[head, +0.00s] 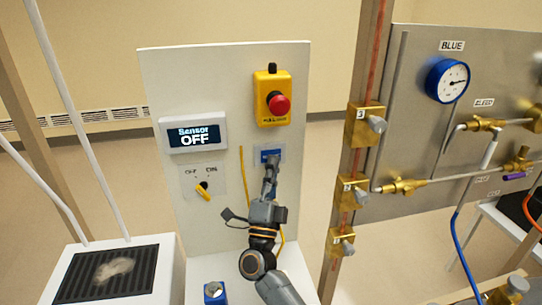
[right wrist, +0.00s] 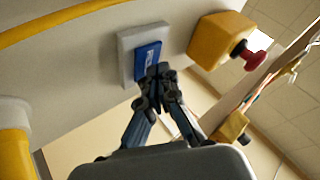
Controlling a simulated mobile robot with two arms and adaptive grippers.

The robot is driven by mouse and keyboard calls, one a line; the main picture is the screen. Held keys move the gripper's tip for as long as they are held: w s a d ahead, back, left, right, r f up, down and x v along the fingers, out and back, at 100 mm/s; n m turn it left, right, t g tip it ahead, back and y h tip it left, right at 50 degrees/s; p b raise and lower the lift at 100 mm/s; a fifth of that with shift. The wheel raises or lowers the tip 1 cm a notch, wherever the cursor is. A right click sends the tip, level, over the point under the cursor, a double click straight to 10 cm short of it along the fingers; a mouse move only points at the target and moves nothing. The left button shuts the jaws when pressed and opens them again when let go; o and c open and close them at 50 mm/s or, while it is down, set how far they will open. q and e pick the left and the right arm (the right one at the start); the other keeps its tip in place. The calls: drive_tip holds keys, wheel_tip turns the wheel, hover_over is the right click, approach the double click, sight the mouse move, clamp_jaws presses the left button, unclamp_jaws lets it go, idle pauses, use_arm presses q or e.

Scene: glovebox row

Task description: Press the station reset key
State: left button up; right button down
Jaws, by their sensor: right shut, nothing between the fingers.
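The station reset key is a blue key (head: 267,155) on a small grey plate, set on the white upright panel below the emergency stop. It also shows in the right wrist view as a blue rectangle with white lettering (right wrist: 146,60). My right gripper (head: 271,164) is shut and empty, its fingers pointing up at the panel. In the right wrist view its fingertips (right wrist: 158,72) overlap the key's lower edge. I cannot tell whether they touch it. The fingers hide part of the key. My left gripper is not in view.
A yellow box with a red mushroom button (head: 279,104) is just above the key. A display (head: 192,134) reads "Sensor OFF". A yellow-handled OFF/ON switch (head: 203,190) is at left. A post with brass valves (head: 364,127) stands at right, beside a gauge panel (head: 420,110).

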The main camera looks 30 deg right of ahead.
drive_tip(key=shift+s+a, duration=0.15)
drive_tip(key=shift+s, duration=0.35)
drive_tip(key=s+p, duration=0.1)
drive_tip(key=s, duration=0.1)
drive_tip(key=s+a, duration=0.1)
drive_tip(key=s, duration=0.1)
drive_tip(key=shift+s+a+p, duration=0.1)
drive_tip(key=shift+s+p, duration=0.3)
idle(0.8)
